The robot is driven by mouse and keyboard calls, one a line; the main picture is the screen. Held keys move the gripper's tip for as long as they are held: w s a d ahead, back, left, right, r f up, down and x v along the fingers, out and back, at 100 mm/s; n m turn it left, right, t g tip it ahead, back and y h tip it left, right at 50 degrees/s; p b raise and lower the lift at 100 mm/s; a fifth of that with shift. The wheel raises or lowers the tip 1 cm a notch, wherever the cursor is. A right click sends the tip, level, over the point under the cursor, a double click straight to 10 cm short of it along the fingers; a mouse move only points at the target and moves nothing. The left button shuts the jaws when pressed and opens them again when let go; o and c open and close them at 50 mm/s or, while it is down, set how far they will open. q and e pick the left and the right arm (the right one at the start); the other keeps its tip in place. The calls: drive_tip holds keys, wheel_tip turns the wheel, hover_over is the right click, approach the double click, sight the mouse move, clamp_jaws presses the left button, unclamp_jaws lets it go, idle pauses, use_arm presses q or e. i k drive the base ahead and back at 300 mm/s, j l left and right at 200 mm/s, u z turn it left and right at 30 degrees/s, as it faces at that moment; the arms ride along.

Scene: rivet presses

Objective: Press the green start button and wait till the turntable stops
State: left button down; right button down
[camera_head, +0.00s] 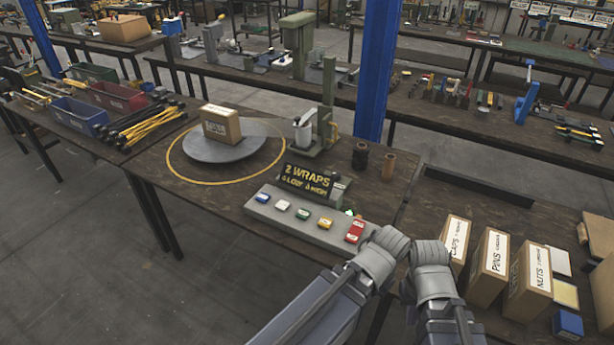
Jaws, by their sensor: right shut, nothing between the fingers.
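The green start button (303,214) is the middle one on a grey button panel (284,228), between a white button (282,205) and a yellow button (326,222). The round grey turntable (258,152) stands inside a yellow ring on the table, with a cardboard box (221,125) on it. One picture cannot show whether it turns. My left gripper is not in view.
A black sign (308,179) reading "2 WRAPS" stands behind the panel. A grey machine post (325,115) rises beside the turntable, with two spools to its right. Labelled cartons (489,268) stand at right. Coloured bins and rods lie on the left table.

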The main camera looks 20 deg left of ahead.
sight(303, 214)
drive_tip(key=i+j, duration=0.1)
drive_tip(key=j, duration=0.25)
drive_tip(key=i+j, duration=0.1)
drive_tip(key=j, duration=0.25)
drive_tip(key=i+j+z, duration=0.1)
drive_tip(key=j, duration=0.2)
drive_tip(key=i+j, duration=0.1)
drive_tip(key=j, duration=0.25)
